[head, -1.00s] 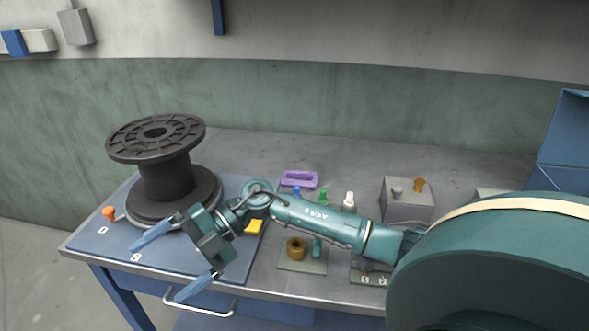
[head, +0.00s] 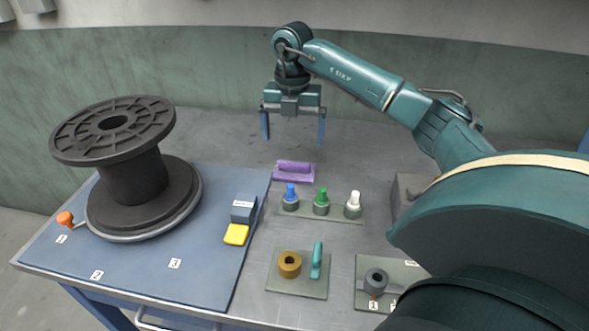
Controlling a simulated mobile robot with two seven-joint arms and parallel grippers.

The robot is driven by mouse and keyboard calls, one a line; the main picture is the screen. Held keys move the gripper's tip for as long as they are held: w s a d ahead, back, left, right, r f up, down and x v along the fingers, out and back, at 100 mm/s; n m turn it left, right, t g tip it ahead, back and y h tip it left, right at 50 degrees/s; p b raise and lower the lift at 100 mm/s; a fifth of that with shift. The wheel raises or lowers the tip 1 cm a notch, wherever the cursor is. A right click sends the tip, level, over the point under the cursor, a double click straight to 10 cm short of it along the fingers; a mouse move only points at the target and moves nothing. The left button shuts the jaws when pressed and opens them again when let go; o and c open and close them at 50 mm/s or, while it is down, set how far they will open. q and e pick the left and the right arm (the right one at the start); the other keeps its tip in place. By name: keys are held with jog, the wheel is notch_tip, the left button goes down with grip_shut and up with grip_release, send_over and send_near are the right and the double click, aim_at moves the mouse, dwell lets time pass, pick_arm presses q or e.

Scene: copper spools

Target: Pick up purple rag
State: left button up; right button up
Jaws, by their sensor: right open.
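The purple rag (head: 294,171) lies on the grey bench top, behind the row of coloured bottles. It looks like a small folded block with a raised part on top. My right gripper (head: 293,138) hangs above and slightly behind the rag, fingers pointing down. Its two blue fingers are wide apart with nothing between them. There is a clear gap between the fingertips and the rag in the picture. My left gripper is not in view.
Blue (head: 290,197), green (head: 321,202) and white (head: 353,205) topped bottles stand in front of the rag. A large black spool (head: 135,180) stands on the blue mat (head: 190,290) at left. A brass ring (head: 289,264) sits on a plate nearer the front. Bench around the rag's left is clear.

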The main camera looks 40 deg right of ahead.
aim_at(295, 164)
jog(key=f, duration=0.8)
jog(key=shift+d+f, duration=0.2)
jog(key=shift+f, duration=0.05)
jog(key=shift+c, duration=0.5)
jog(key=c, duration=0.6)
jog(key=shift+o, duration=0.2)
notch_tip(295, 164, up, 10)
jog(key=o, duration=0.5)
jog(key=shift+c, duration=0.2)
jog(key=c, duration=0.4)
